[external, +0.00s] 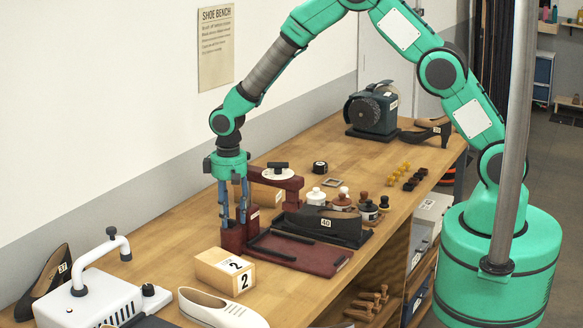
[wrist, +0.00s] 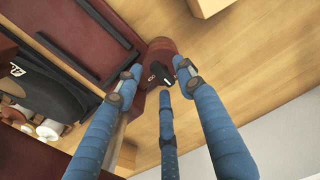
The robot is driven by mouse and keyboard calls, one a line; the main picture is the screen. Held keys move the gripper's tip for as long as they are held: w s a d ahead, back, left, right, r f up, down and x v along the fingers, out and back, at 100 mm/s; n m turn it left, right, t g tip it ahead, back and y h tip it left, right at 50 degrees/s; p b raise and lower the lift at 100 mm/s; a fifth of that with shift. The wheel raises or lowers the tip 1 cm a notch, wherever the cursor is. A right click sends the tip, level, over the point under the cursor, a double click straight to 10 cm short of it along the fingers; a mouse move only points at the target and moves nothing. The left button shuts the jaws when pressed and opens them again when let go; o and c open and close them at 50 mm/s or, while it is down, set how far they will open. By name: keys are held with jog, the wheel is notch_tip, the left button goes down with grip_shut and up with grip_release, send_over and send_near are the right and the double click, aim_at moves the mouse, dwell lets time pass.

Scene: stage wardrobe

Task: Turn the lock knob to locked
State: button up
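A small black lock knob (wrist: 160,74) with a pale mark beside it sits on a rounded dark red mount (wrist: 161,50) in the wrist view. My gripper (wrist: 161,78) has three blue fingers spread around the knob, with gaps between their tips; I cannot tell whether any finger touches it. In the external view my gripper (external: 238,218) points down at the dark red block (external: 234,237) at the left end of the dark red press. The fingers and block hide the knob there, and I cannot read its setting.
The press has a dark red base plate (external: 301,254) and an upper arm carrying a white dial (external: 277,175). A black shoe (external: 324,224) lies right of it. A wooden block marked 2 (external: 222,273) stands in front. A white machine (external: 92,302) is at the lower left.

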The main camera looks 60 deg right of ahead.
grip_shut()
jog(key=shift+m, duration=0.5)
jog(key=m, duration=0.3)
jog(key=shift+s+m, duration=0.1)
jog(key=shift+m, duration=0.2)
jog(key=m, duration=0.4)
jog(key=shift+a+m, duration=0.1)
jog(key=shift+m, duration=0.2)
jog(key=m, duration=0.4)
jog(key=shift+s, duration=0.1)
jog(key=m, duration=0.4)
jog(key=shift+a, duration=0.15)
